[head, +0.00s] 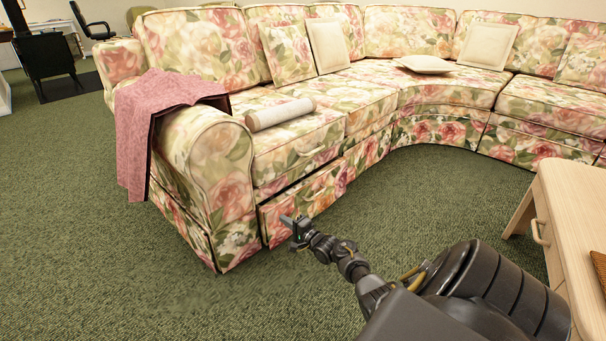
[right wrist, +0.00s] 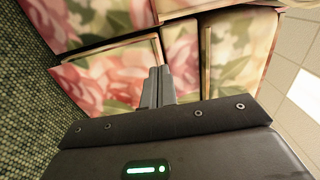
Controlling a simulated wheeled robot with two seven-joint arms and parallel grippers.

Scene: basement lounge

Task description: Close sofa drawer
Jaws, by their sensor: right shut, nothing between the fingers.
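The floral sofa (head: 375,95) fills the back and middle of the head view. Its drawer (head: 303,203) is low in the left section beside the armrest. The drawer front stands a little out from the sofa, with a dark gap above it. My right gripper (head: 289,221) is shut and empty, close in front of the drawer's lower left part. In the right wrist view the shut fingers (right wrist: 158,84) point at the floral drawer front (right wrist: 100,80); I cannot tell if they touch it. My left gripper is not in view.
A pink blanket (head: 150,125) hangs over the left armrest. A white bolster (head: 280,114) lies on the seat. A light wooden table (head: 570,230) with a handle stands at the right. Green carpet is clear at the left and between sofa and table.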

